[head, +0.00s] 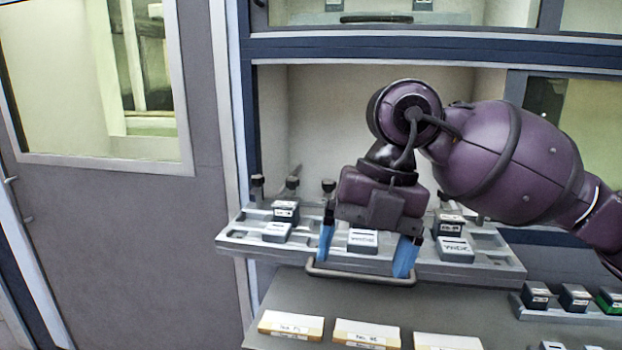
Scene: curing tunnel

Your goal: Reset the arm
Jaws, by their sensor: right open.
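My right arm comes in from the right, purple and black, and reaches over a grey tray (240,239). My right gripper (362,262) points down with its two blue fingers spread apart, so it is open. A small box with a white labelled top (362,238) shows between the fingers, on the tray; I cannot tell whether a finger touches it. A metal handle bar (360,277) runs along the tray's front, just below the fingers. My left gripper is not in view.
Other small boxes sit on the tray, at left (276,232) and right (455,250). Labelled blocks (367,333) lie on the grey shelf below. Another tray (560,315) with boxes is at lower right. A grey door (120,230) stands left.

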